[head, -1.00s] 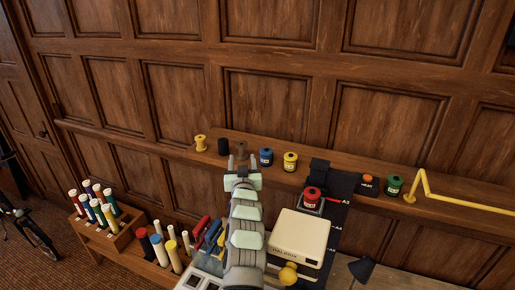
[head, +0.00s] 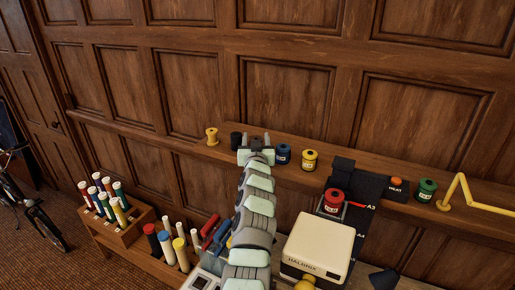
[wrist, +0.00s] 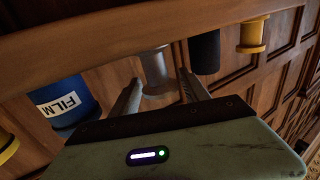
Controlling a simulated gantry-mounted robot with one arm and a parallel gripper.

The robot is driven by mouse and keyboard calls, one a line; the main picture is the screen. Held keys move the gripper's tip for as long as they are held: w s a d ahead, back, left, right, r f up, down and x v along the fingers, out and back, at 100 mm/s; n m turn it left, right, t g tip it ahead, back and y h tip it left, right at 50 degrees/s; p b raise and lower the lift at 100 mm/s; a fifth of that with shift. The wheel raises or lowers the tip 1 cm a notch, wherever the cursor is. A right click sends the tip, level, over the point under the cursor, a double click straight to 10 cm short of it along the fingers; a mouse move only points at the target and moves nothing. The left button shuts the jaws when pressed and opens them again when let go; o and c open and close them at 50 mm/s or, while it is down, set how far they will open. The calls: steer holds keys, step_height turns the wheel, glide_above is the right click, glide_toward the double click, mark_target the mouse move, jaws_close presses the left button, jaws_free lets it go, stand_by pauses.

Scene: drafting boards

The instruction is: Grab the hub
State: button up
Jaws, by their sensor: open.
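A grey spool-shaped hub (wrist: 154,66) stands on the wooden shelf in the wrist view, between and just beyond the two fingers. My gripper (wrist: 158,84) is open around its near side, with a finger to either side; I cannot tell whether they touch it. In the head view my gripper (head: 256,141) is at the shelf and hides the grey hub. A similar yellow spool (head: 212,136) stands farther left on the shelf; it also shows at the upper right of the wrist view (wrist: 253,35).
A black cylinder (head: 236,140) and a blue film canister (head: 283,153) flank my gripper closely. Yellow (head: 309,160), red (head: 333,200) and green (head: 426,190) canisters stand to the right. A cream box (head: 319,245) and tube racks (head: 115,212) are nearer.

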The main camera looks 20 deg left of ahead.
steer(key=shift+s+d+f, duration=0.1)
jaws_close()
stand_by(0.4)
